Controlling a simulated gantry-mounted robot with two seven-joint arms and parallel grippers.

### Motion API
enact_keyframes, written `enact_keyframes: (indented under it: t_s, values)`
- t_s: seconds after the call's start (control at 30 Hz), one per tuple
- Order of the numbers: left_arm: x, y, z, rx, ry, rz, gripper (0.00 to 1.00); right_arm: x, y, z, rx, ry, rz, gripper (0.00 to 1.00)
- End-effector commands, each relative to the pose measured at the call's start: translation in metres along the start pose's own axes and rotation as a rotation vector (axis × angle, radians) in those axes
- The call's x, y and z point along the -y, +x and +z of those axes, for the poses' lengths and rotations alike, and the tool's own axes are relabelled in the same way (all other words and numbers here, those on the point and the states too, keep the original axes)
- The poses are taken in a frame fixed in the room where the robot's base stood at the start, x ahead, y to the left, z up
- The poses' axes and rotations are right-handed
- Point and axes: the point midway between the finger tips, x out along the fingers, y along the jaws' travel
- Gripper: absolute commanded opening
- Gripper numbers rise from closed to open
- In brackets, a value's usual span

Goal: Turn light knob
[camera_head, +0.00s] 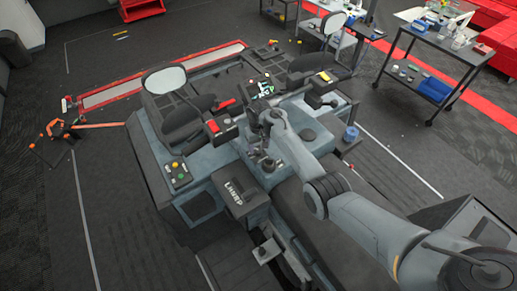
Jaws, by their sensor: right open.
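The machine (205,160) fills the middle of the head view, with mirrors, a small screen (262,88) and dark controls on its top. A button panel (178,173) with yellow, green and red buttons sits on its left side. I cannot tell which small part is the light knob. My right arm comes in from the lower right and bends over the machine's middle. My right gripper (264,162) is open, small in the picture, above or near the grey top right of the button panel. Contact cannot be told. My left gripper is not in view.
A red control (214,127) stands on the machine near the middle. A red-framed platform (150,80) lies behind. An orange pallet jack (62,128) stands at the left. A cart (432,68) with a blue bin (435,88) stands at the upper right. The floor at lower left is clear.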

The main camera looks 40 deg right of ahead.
Motion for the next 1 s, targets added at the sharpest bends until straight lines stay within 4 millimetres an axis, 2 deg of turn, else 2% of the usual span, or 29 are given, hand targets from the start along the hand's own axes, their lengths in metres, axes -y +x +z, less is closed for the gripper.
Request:
enact_keyframes:
  t_s: [0.2,0.57,0.9,0.93,1.0]
  values:
    - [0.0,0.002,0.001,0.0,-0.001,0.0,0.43,-0.001,0.017,-0.001,-0.001,0.001,0.0,0.59]
    - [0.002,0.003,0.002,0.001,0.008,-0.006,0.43,0.0,0.02,-0.001,-0.002,0.0,0.0,0.59]
    - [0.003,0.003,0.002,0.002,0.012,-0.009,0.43,0.0,0.02,0.0,-0.002,0.0,0.0,0.07]
    - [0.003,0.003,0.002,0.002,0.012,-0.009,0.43,0.0,0.02,0.0,-0.002,0.0,0.0,0.03]
    - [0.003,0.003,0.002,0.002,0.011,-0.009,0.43,0.0,0.02,0.0,-0.001,-0.001,0.0,0.03]
